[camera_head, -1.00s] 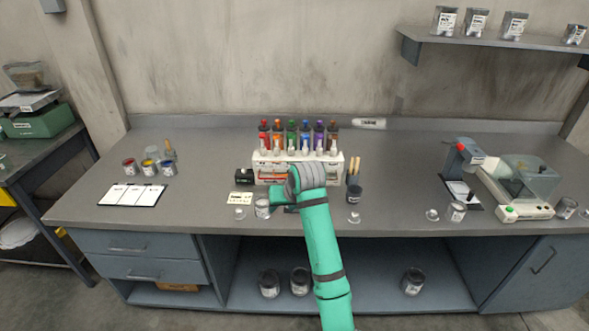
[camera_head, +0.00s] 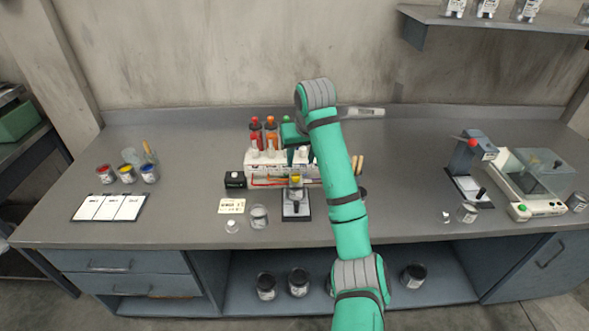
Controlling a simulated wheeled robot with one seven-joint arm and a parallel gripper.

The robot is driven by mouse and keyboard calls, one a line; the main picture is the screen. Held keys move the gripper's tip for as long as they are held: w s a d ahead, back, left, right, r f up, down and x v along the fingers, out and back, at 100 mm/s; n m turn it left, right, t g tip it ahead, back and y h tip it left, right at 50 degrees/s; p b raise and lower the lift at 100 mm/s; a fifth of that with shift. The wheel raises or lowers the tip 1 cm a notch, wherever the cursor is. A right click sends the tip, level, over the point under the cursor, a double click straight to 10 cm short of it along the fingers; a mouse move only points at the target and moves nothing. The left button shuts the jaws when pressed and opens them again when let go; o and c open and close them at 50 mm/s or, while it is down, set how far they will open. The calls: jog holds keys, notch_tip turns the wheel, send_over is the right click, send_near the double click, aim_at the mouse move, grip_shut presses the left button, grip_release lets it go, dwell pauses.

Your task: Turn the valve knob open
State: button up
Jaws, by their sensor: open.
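A white dispenser rack (camera_head: 258,172) with coloured bottles stands on the bench, left of centre. A small yellow part (camera_head: 296,179) shows low at its front, above a dark stand (camera_head: 296,205); it may be the valve knob, but I cannot tell for sure. My gripper (camera_head: 299,157) is open and points down in front of the rack, above the yellow part and apart from it in the picture. It looks empty. My arm and gripper hide the right-hand bottles and much of the rack's right half.
A clear cup (camera_head: 259,216), a label card (camera_head: 232,206) and a black box (camera_head: 235,180) are left of the stand. Paint tins (camera_head: 126,173) and a chart (camera_head: 109,207) lie further left. A balance (camera_head: 530,185) is at right. The bench between chart and card is clear.

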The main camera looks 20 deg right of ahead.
aim_at(296, 176)
jog(key=x, duration=0.5)
jog(key=s+x, duration=0.1)
jog(key=x, duration=0.2)
jog(key=shift+a+f, duration=0.15)
jog(key=shift+a, duration=0.2)
jog(key=shift+w+d+f, duration=0.15)
jog(key=shift+w+f, duration=0.2)
jog(key=shift+f, duration=0.2)
grip_shut()
